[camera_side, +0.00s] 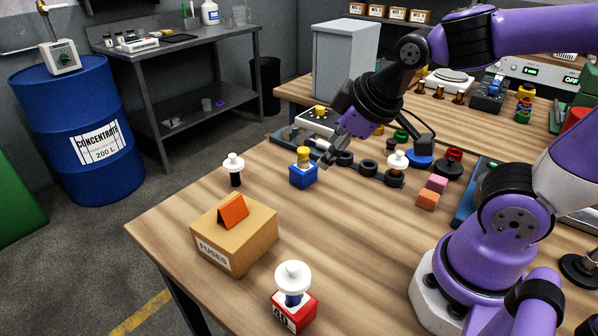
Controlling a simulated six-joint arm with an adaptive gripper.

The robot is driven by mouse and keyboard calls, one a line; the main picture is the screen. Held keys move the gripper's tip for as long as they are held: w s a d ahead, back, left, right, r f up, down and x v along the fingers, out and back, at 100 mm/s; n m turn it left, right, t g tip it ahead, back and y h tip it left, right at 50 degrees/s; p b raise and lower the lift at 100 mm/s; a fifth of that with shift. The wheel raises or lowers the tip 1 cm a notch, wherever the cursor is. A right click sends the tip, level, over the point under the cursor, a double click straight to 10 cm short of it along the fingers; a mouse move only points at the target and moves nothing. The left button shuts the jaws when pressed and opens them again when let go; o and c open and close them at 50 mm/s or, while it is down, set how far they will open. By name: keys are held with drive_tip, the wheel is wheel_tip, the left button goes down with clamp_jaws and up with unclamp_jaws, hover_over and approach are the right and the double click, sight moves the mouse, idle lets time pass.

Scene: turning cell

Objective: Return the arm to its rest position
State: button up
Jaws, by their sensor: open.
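My gripper (328,152) is at the end of my purple and black arm, above the middle of the wooden table (330,235). It points down and left. Its fingers are open, and I see nothing held between them. A blue block (303,177) with a yellow-topped piece (303,155) in it stands just left of the fingertips. I cannot tell whether the fingers touch that piece.
A cardboard fuse box (236,243) with an orange wedge on it stands at the left front. A red block (294,312) with a white-topped piece stands at the front edge. Black rings (368,167) and pink and orange blocks (428,199) lie to the right.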

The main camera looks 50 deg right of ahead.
drive_tip(key=s+m, duration=0.1)
drive_tip(key=s+r+m, duration=0.1)
drive_tip(key=s, duration=0.1)
drive_tip(key=s+a+m, duration=0.1)
drive_tip(key=shift+s+r+m+g+y, duration=0.3)
drive_tip(key=shift+r+g+y, duration=0.05)
drive_tip(key=shift+g+y, duration=0.05)
idle(0.9)
